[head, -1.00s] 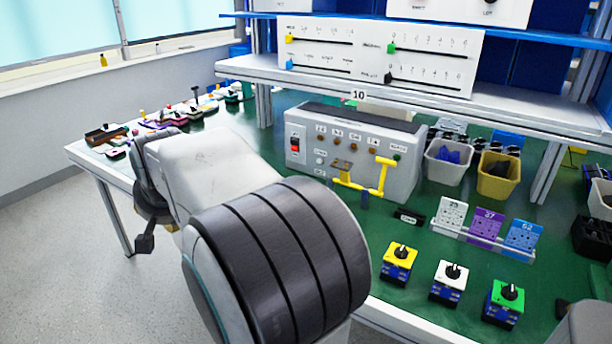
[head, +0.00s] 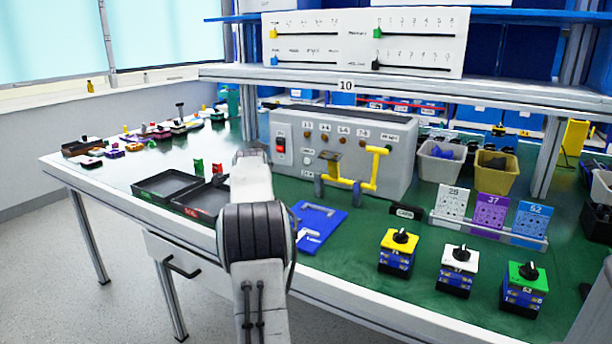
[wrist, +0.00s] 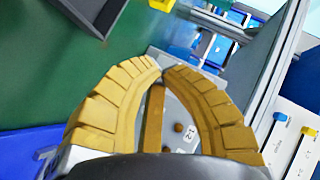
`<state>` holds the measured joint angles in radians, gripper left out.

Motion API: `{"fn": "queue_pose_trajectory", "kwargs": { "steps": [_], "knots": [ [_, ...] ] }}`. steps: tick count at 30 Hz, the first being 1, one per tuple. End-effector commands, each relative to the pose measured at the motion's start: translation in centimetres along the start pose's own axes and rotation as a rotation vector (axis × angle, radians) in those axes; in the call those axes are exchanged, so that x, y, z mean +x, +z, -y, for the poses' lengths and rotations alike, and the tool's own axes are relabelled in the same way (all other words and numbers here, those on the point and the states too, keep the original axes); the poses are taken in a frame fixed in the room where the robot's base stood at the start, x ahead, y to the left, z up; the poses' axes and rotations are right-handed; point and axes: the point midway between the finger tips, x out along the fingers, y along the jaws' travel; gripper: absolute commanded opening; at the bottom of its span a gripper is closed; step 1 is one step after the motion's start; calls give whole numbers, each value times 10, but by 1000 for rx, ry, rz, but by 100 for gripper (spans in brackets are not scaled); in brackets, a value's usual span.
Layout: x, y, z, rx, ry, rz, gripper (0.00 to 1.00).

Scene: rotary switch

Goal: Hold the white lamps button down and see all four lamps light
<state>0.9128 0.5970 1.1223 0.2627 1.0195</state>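A grey control box (head: 400,168) stands at the back of the green table. Its face has a red rocker switch (head: 281,145), a row of small brown lamps (head: 325,139) that look unlit, and a round white button (head: 308,159) below them. Grey panel with brown round spots shows between the fingers, beside a tan bar I cannot identify.
Two dark trays (head: 169,186) and a blue plate (head: 322,222) lie near the arm. Several coloured switch blocks (head: 458,270) and a card rack (head: 487,235) stand at right. A shelf (head: 400,86) overhangs the box. Bins (head: 495,172) stand right of it.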

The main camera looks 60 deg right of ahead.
Motion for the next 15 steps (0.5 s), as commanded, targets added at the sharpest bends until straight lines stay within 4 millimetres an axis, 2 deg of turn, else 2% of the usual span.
{"fn": "queue_pose_trajectory", "kwargs": {
  "steps": [1, 6, 15],
  "knots": [
    [14, -9, -17, 29, -4, -27, 0],
    [37, -37, -42, 107, -25, -93, 0],
    [53, -62, -63, 169, -47, -147, 0]
  ]
}}
